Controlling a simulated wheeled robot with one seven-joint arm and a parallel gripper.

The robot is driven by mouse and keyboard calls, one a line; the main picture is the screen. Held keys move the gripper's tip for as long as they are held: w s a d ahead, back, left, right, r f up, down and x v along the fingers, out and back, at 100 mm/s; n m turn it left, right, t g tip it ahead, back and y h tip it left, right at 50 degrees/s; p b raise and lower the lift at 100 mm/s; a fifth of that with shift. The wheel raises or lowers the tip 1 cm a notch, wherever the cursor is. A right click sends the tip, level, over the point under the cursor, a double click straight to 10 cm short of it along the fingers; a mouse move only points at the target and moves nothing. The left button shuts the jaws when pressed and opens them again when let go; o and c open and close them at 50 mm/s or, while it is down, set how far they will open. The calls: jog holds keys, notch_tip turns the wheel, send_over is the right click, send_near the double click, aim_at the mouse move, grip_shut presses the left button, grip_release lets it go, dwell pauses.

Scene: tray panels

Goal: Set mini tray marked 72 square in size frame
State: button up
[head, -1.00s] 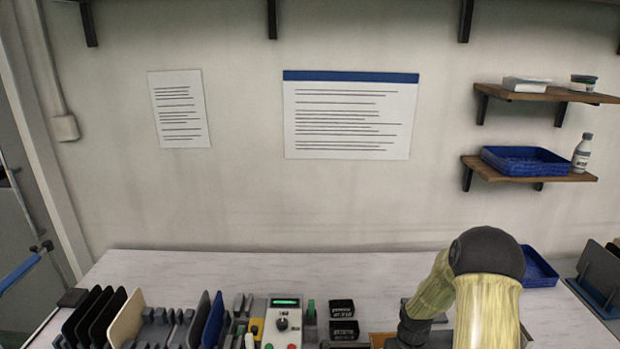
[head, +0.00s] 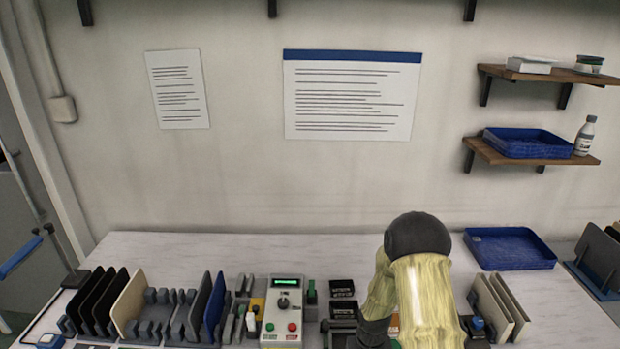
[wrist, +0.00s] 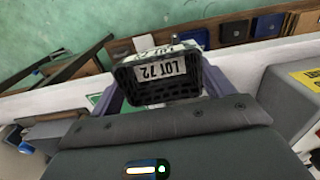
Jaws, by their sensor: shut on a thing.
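My gripper (wrist: 160,92) is shut on a small black mini tray (wrist: 150,93) in the wrist view. The tray has a latticed wall and a white label reading LOT 72, which appears upside down. The pale purple-grey fingers flank the tray on its left and right sides. In the head view my own arm covers the gripper and the held tray. I cannot make out the size frame for certain in either view.
A control box (head: 283,318) with a green display stands at the bench front, beside small black trays (head: 342,288). Upright panels (head: 128,303) stand in racks at left. A blue tray (head: 508,249) lies back right, with panels (head: 494,308) before it. The rear bench is mostly clear.

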jog(key=shift+d, duration=0.1)
dwell(0.3)
notch_tip(320, 180, up, 10)
jog(key=p, duration=1)
